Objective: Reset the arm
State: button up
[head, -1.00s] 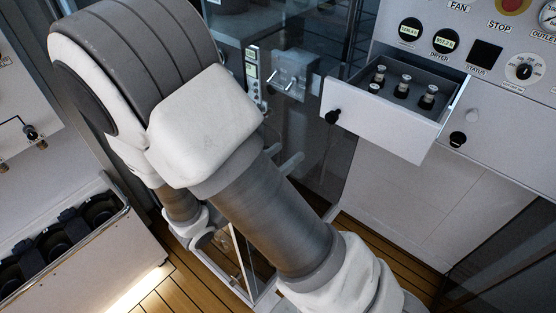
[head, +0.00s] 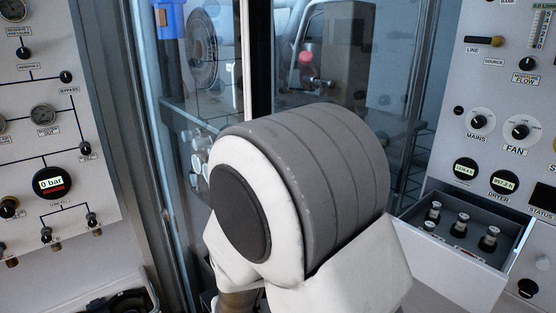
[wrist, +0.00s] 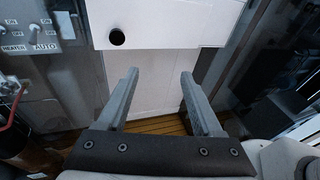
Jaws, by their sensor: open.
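My gripper (wrist: 157,100) shows in the wrist view with its two grey fingers spread apart and nothing between them. Beyond the fingertips is the white front of a drawer (wrist: 185,25) with a round black knob, and a white cabinet panel below it. The fingers appear clear of the drawer front. In the head view my arm fills the lower middle, and the gripper itself is hidden.
The open drawer (head: 455,262) at the right of the head view holds several small bottles (head: 462,226). A control panel (head: 500,110) with knobs stands above it. Another gauge panel (head: 50,130) is at the left. Glass doors (head: 230,60) lie behind my arm.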

jog(key=s+d+r+m+g+y, duration=0.2)
jog(key=s+d+m+g+y, duration=0.2)
jog(key=s+m+g+y, duration=0.55)
jog(key=a+r+m+t+y, duration=0.4)
jog(key=r+m+t, duration=0.5)
jog(key=m, duration=0.4)
jog(key=shift+w+a+t+y, duration=0.15)
jog(key=shift+t+y, duration=0.2)
jog(key=shift+y, duration=0.3)
